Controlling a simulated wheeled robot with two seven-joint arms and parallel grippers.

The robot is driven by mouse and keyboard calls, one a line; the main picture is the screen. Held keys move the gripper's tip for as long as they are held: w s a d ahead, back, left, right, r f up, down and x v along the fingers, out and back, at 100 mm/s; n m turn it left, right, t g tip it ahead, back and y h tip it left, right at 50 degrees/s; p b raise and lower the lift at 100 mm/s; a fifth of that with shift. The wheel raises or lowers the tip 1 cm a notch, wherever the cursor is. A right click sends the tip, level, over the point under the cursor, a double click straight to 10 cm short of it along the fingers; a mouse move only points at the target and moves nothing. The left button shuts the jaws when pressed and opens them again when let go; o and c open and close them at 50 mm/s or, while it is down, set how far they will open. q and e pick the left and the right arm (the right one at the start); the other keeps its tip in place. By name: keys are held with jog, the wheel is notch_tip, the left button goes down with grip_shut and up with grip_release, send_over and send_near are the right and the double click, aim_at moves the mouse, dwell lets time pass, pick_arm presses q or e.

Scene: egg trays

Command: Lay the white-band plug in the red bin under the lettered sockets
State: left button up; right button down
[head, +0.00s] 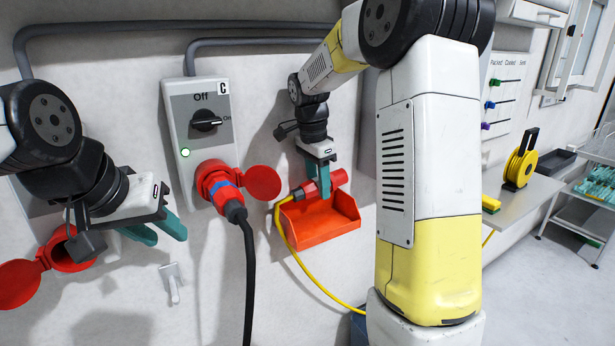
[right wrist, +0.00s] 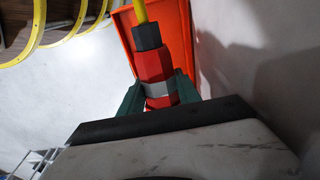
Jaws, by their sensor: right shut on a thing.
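The white-band plug is red with a pale grey-white band (right wrist: 159,89) and a yellow cable; its red body (right wrist: 154,66) shows in the right wrist view. In the head view the plug (head: 340,178) lies roughly level across the top of the red bin (head: 318,232). My right gripper (head: 320,188) is shut on it around the band, fingers pointing down. Whether the plug touches the bin is unclear. The bin also shows behind the plug in the right wrist view (right wrist: 181,32). My left gripper (head: 168,236) is open and empty, near the left socket (head: 72,250).
Socket C (head: 200,130) holds a blue-band red plug (head: 226,190) with a black cable. Its red lid (head: 263,183) stands open beside the bin. The yellow cable (head: 312,280) hangs below the bin. A small white hook (head: 172,280) is on the wall. My right arm blocks the middle right.

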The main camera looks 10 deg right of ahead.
aim_at(319, 226)
jog(key=shift+f, duration=4.75)
jog(key=c, duration=1.6)
grip_release()
jog(key=o, duration=0.8)
jog(key=shift+o, duration=0.2)
